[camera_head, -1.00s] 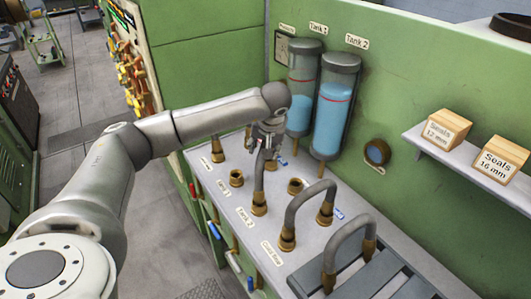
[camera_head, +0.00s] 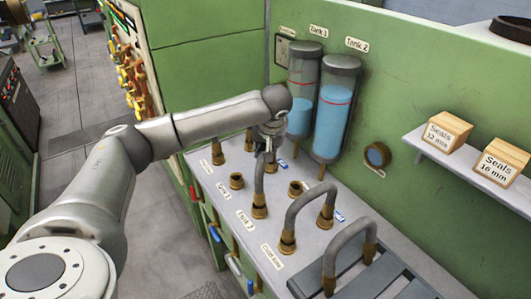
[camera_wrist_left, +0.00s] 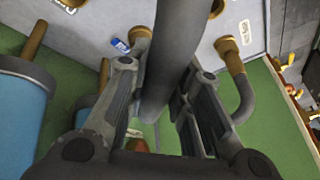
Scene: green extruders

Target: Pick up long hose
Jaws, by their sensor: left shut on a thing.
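My left gripper (camera_head: 268,147) is over the back part of the grey bench top, shut on a grey hose (camera_head: 259,183). Below the fingers this hose runs down to a brass fitting on the bench; the gripper hides its upper part. In the left wrist view the dark hose (camera_wrist_left: 168,50) passes between the two fingers (camera_wrist_left: 163,90). A second, arched grey hose (camera_head: 308,197) stands with both brass ends on fittings. A third bent hose (camera_head: 345,240) is at the slatted rack. My right gripper is not in view.
Two clear tanks with blue liquid (camera_head: 332,115) stand on the wall side, close to the gripper. An open brass fitting (camera_head: 236,180) is on the bench. A shelf (camera_head: 425,152) with boxes of seals (camera_head: 446,131) is at right. Coloured valve handles line the bench's front.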

